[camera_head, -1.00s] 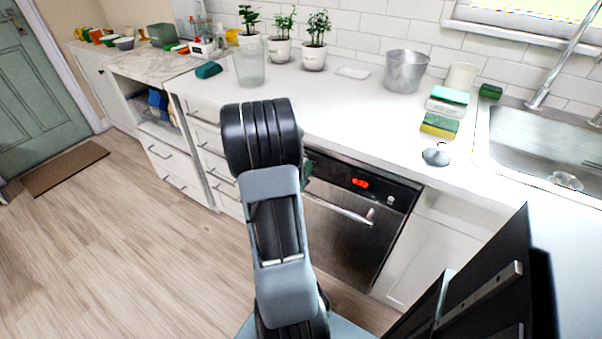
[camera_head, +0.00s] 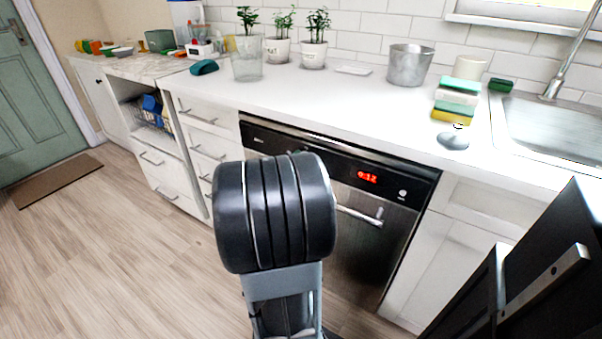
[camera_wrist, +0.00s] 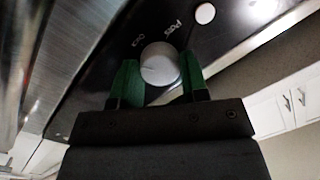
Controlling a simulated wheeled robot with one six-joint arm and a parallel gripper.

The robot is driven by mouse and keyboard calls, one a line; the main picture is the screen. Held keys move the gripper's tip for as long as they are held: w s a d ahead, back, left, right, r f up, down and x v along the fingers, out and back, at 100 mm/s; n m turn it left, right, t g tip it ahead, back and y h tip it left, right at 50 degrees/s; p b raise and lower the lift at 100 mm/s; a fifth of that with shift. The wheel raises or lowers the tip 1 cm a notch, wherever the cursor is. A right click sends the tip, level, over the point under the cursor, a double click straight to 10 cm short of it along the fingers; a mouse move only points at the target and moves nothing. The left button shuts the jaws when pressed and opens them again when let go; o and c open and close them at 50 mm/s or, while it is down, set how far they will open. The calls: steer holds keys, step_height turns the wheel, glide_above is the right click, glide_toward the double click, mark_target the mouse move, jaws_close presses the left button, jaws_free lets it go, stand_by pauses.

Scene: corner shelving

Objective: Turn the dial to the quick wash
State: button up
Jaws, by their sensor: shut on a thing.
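The dial (camera_wrist: 160,64) is a round silver-white knob on the black panel in the wrist view. My gripper (camera_wrist: 160,82) has a green fingertip on each side of the dial and is shut on it. Small pale lettering stands around the dial's upper edge, partly too blurred to read. In the head view the dishwasher (camera_head: 372,250) has a steel door with a bar handle. Its black panel has a red lit display (camera_head: 367,177) and a small round button to the right. My arm hides the dial and the gripper there.
A white counter (camera_head: 330,95) runs above the dishwasher, with plants, a metal bucket (camera_head: 409,66), sponges (camera_head: 453,110) and a sink (camera_head: 560,125). A dark open panel stands at the right front.

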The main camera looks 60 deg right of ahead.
steer(key=m+b, duration=0.4)
steer(key=shift+f+h+b, duration=0.15)
steer(key=shift+h+b, duration=0.15)
steer(key=shift+b, duration=0.1)
stand_by(0.4)
steer(key=o, duration=0.9)
